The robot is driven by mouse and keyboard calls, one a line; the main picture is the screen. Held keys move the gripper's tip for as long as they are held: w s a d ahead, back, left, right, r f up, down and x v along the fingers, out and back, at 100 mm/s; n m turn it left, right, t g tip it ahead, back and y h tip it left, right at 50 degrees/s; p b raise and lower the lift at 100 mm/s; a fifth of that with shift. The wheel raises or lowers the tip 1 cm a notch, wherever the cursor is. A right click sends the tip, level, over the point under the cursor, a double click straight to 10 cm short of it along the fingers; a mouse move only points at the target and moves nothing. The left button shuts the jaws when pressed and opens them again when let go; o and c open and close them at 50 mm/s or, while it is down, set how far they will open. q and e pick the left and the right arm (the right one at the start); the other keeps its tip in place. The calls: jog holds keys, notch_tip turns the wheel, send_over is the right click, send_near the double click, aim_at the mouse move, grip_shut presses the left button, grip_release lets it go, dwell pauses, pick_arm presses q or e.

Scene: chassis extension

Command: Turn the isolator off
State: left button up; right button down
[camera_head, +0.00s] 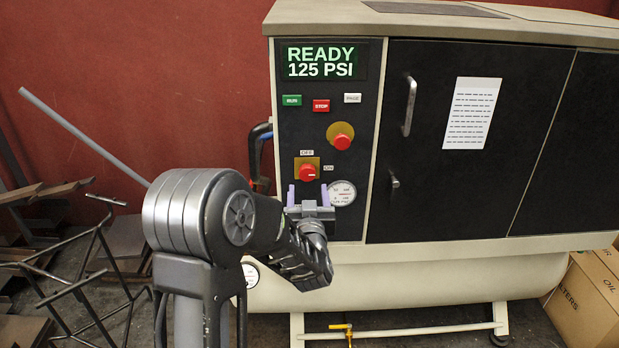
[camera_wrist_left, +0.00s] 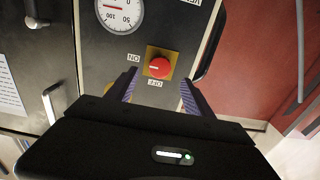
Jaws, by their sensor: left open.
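The isolator is a red rotary knob (camera_head: 307,173) on a yellow plate on the machine's black control panel, with an OFF label above it and an ON label to its right. Its white mark points right, toward ON. In the left wrist view the knob (camera_wrist_left: 159,67) appears turned around, with ON at left and OFF below. My left gripper (camera_head: 308,194) is open and empty, its two purple-lined fingers apart just below the knob in the head view. In the left wrist view the gripper (camera_wrist_left: 158,93) has the knob framed beyond its fingertips, with no visible contact.
A red button (camera_head: 341,136) on a yellow disc sits above right. A pressure gauge (camera_head: 342,193) is just right of my gripper. RUN, STOP and PAGE buttons and a display (camera_head: 320,62) are higher up. A door handle (camera_head: 409,106) juts out at right.

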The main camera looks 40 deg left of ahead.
aim_at(307, 176)
pick_arm(q)
jog(key=p+x, duration=0.1)
jog(key=x, duration=0.6)
jog(key=shift+w+a, duration=0.2)
jog(key=shift+w, duration=0.05)
jog(key=shift+c, duration=0.2)
grip_shut()
